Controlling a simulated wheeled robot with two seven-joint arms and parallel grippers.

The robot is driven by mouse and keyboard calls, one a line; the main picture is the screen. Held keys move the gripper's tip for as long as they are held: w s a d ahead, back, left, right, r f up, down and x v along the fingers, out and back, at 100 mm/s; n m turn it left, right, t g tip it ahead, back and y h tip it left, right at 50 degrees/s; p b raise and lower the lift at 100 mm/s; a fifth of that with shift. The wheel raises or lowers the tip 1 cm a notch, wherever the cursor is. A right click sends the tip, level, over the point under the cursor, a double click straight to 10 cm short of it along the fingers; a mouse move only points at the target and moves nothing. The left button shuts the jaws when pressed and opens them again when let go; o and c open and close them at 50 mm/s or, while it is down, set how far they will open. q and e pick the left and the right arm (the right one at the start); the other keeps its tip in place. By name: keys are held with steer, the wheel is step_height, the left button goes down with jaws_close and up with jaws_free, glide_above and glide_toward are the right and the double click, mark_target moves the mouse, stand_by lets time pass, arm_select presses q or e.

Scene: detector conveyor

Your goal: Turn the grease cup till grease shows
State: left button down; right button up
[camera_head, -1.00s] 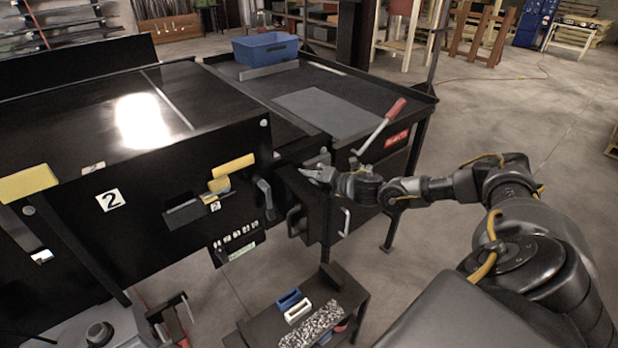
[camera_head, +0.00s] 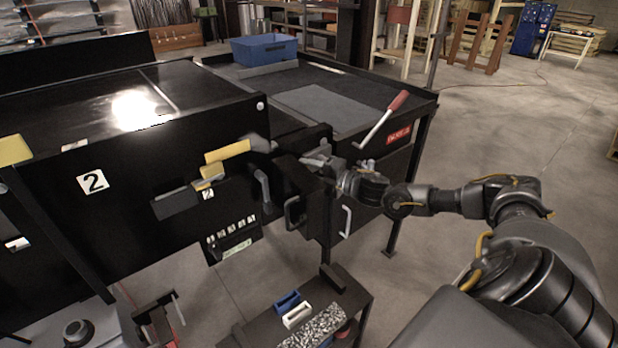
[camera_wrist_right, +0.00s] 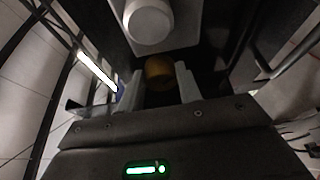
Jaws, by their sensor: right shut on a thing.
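My right gripper (camera_head: 318,162) reaches in from the right to the end of the black machine, beside the black housing with loop handles. In the right wrist view its two pale fingers (camera_wrist_right: 157,88) close around a small round brass-coloured part (camera_wrist_right: 160,68), which looks like the grease cup. The fingers hide its sides. No grease can be made out; the area is dark. A white round knob or cap (camera_wrist_right: 150,20) on a pale block lies just beyond it. In the head view the cup itself cannot be made out. My left gripper is not in view.
A red-handled lever (camera_head: 383,118) rises just behind my right wrist. A loop handle (camera_head: 346,221) sits below it. A low black stand with blue (camera_head: 287,301) and white (camera_head: 297,315) holders is underneath. A blue bin (camera_head: 265,48) rests on the conveyor. Open floor lies to the right.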

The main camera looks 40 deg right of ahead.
steer(key=shift+f+m+t+b, duration=0.2)
steer(key=shift+m+t+b, duration=0.4)
steer(key=shift+m, duration=0.5)
steer(key=o, duration=1)
steer(key=shift+b+v, duration=1.85)
steer(key=shift+v, duration=3.6)
steer(key=shift+d+m, duration=0.15)
steer(key=shift+m, duration=0.15)
